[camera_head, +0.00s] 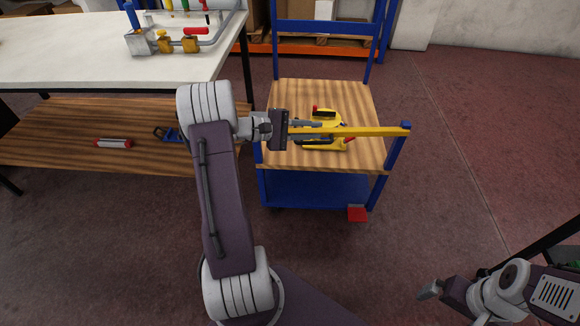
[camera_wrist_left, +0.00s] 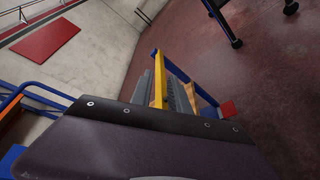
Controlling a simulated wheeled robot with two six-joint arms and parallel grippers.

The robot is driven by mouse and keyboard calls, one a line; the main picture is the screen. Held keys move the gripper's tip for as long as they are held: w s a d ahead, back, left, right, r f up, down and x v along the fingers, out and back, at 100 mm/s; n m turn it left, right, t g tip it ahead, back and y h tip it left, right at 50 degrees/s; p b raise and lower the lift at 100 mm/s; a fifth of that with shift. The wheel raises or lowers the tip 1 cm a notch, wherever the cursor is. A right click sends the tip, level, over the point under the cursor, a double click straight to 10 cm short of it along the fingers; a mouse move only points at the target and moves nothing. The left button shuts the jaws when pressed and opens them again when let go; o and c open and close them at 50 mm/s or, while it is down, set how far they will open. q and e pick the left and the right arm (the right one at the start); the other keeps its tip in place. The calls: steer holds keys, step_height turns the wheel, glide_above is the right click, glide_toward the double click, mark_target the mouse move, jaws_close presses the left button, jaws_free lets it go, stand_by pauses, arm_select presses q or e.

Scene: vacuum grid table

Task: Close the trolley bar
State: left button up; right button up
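The blue trolley (camera_head: 318,188) stands ahead with a wooden top. Its yellow bar (camera_head: 372,131) runs across the trolley top from the blue post at the right toward the left. My left gripper (camera_head: 308,132) is at the bar's left part, and its fingers lie along the bar. In the left wrist view the bar (camera_wrist_left: 158,80) shows beside the grey fingers (camera_wrist_left: 172,95); I cannot tell whether they press on it. The bar's left end is hidden by the gripper. My right gripper (camera_head: 430,290) is low at the right, away from the trolley, its opening unclear.
A yellow tool (camera_head: 323,142) lies on the trolley top behind and under the bar. A white table (camera_head: 60,50) with a clamp fixture (camera_head: 165,43) and a lower wooden shelf (camera_head: 60,140) stands at the left. The floor right of the trolley is clear.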

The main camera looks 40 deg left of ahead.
arm_select(q)
steer(key=n+t+y+b, duration=0.1)
steer(key=n+y+b, duration=0.1)
glide_toward(308, 143)
steer(key=x, duration=0.4)
steer(key=b+x, duration=0.3)
steer(key=x, duration=0.4)
steer(key=shift+f, duration=0.2)
steer(key=shift+w+d, duration=0.3)
steer(key=shift+w, duration=0.1)
jaws_close()
arm_select(e)
step_height(308, 143, down, 8)
steer(key=shift+d, duration=0.25)
